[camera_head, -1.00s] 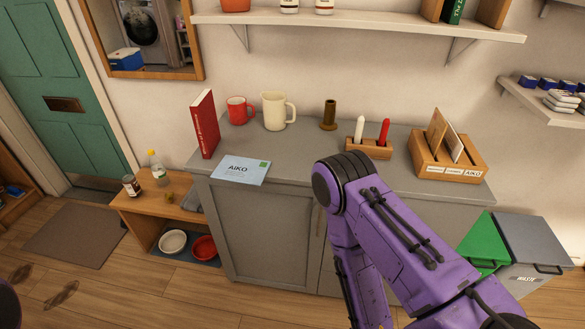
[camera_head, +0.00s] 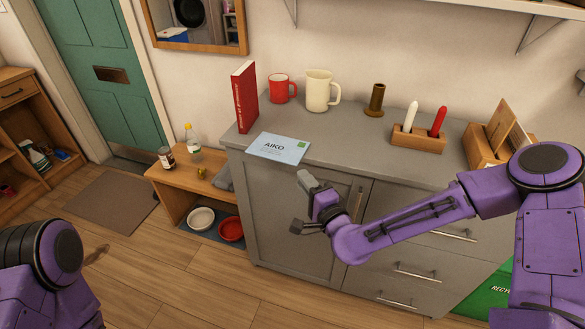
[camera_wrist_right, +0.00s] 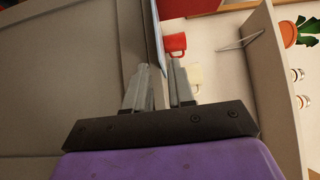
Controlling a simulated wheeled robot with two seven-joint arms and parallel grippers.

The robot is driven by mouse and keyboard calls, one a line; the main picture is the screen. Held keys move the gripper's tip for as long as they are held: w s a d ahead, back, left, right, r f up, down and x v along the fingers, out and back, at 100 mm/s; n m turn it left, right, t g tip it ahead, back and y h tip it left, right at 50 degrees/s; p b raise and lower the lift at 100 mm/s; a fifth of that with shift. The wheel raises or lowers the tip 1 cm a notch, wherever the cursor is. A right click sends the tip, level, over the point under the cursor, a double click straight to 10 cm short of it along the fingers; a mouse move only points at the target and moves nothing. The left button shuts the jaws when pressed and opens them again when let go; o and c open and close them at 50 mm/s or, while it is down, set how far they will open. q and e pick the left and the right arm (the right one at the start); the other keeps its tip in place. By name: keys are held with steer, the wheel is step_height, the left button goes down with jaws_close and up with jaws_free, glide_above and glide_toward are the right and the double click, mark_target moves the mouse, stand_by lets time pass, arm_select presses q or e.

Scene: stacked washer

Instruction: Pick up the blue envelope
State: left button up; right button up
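The blue envelope (camera_head: 278,149), marked AIKO with a green square, lies flat at the front edge of the grey counter (camera_head: 345,155). Its near edge seems to stick out slightly past the counter edge. My right gripper (camera_head: 299,205) is open and empty in front of the cabinet, below and apart from the envelope in the head view. In the right wrist view, the envelope (camera_wrist_right: 155,38) shows as a thin pale blue edge ahead, roughly in line with the gap between the two fingers (camera_wrist_right: 160,84). My left gripper is out of view; only my left arm shows.
A red book (camera_head: 245,97) stands behind the envelope, with a red mug (camera_head: 283,89) and cream pitcher (camera_head: 319,91) nearby. A candle holder (camera_head: 418,139) and letter box (camera_head: 487,150) stand farther right. A low wooden bench (camera_head: 186,180) is left of the cabinet.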

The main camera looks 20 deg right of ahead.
mark_target(295, 162)
steer(key=w+a+b, duration=0.1)
steer(key=w, duration=0.5)
steer(key=shift+a+f, duration=0.1)
steer(key=shift+c, duration=0.3)
jaws_close()
step_height(295, 162, up, 3)
steer(key=shift+f+p, duration=0.2)
steer(key=shift+p, duration=0.8)
steer(key=shift+s+r, duration=0.15)
steer(key=shift+s, duration=0.1)
steer(key=s+d+r+p, duration=0.1)
steer(key=s+r+p, duration=0.1)
steer(key=s, duration=0.4)
steer(key=s+d+r+p, duration=0.1)
steer(key=s+r+p, duration=0.1)
steer(key=s, duration=0.5)
steer(key=shift+d+r+p, duration=0.3)
steer(key=shift+d+p, duration=0.05)
